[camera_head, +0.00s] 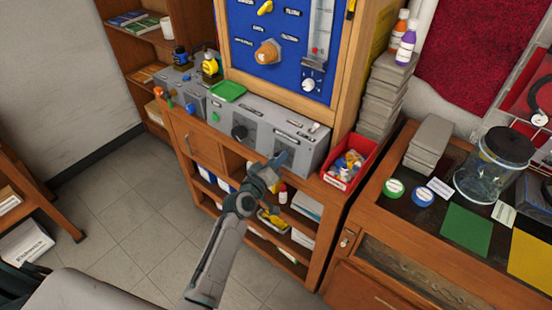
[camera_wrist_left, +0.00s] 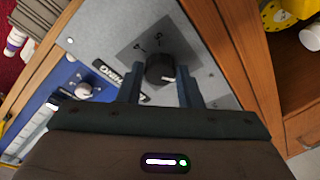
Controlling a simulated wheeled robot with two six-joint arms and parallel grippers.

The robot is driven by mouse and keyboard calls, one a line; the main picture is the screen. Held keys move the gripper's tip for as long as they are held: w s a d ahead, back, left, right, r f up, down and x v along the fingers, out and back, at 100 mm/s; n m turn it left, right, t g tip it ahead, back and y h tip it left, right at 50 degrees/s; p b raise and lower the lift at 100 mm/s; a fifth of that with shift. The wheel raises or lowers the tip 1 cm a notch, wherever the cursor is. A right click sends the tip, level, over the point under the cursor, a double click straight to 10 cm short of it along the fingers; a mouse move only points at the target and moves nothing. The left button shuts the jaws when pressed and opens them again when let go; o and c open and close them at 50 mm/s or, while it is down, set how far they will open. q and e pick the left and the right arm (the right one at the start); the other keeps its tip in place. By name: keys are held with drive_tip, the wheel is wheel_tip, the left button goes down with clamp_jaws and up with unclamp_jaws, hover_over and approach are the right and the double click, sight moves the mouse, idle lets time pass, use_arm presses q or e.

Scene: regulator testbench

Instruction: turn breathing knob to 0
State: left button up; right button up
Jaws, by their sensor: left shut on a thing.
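The grey regulator box (camera_head: 256,125) stands on the wooden bench below the blue panel. My left gripper (camera_head: 280,160) is at the right part of its front face. In the left wrist view, the fingers of my left gripper (camera_wrist_left: 158,88) are shut on a black knob (camera_wrist_left: 160,67), one on each side. A white pointer line shows on the knob's edge. A black label beside it is partly hidden by a finger. In the head view my gripper hides this knob. My right gripper is not in view.
Another black knob (camera_head: 239,131) is further left on the box. A red bin (camera_head: 349,163) of small parts stands just right of the box. A green tray (camera_head: 228,91) lies on top at left. The blue panel (camera_head: 284,48) rises behind.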

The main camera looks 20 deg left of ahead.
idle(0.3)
use_arm(q)
drive_tip(key=o, duration=1)
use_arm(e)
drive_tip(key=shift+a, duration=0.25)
use_arm(q)
drive_tip(key=shift+b+v, duration=0.9)
drive_tip(key=shift+v, duration=4.55)
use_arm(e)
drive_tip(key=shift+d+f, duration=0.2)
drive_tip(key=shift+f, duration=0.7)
use_arm(q)
drive_tip(key=shift+d+f, duration=0.1)
drive_tip(key=shift+f, duration=0.1)
